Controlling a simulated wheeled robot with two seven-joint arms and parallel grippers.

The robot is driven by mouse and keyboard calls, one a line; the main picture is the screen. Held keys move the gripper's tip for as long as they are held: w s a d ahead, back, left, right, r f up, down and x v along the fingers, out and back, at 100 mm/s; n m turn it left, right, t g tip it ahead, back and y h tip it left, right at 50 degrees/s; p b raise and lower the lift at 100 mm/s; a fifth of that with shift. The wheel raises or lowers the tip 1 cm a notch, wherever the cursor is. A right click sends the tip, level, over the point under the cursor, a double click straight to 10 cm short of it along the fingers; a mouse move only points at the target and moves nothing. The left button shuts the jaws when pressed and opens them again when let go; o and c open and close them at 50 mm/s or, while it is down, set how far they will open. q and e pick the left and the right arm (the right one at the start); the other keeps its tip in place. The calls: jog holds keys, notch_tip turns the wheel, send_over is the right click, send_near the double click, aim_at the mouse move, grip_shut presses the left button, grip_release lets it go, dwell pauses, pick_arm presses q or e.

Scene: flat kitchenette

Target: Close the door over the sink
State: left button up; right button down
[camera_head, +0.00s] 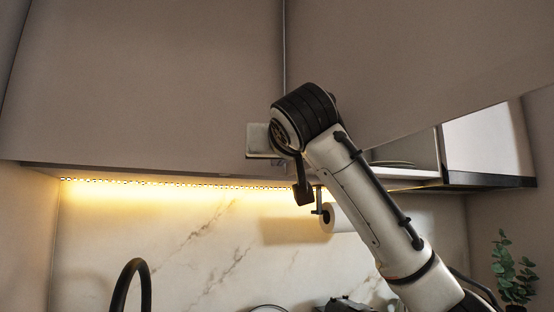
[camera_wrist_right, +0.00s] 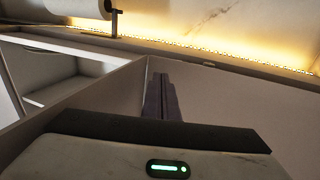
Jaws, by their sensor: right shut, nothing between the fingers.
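The open cabinet door (camera_head: 430,60) is the beige panel at the upper right of the head view. Its lower edge rises to the right, and an open shelf shows behind it. My right gripper (camera_wrist_right: 161,95) is shut and empty; its dark fingers are together between beige panels in the wrist view. In the head view my right arm crosses in front of the door's lower part, with the wrist near the seam; the fingertips are hidden there. I cannot tell whether they touch the door. The sink itself is out of sight; a black faucet (camera_head: 134,275) shows at lower left. My left gripper is not in view.
A closed beige cabinet front (camera_head: 140,80) fills the upper left. A lit strip (camera_head: 170,184) runs beneath it. A paper roll (camera_head: 342,218) hangs behind my arm. A plant (camera_head: 512,268) stands at lower right.

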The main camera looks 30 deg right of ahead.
jog(key=b+v, duration=0.3)
jog(key=v, duration=0.7)
jog(key=shift+d, duration=0.15)
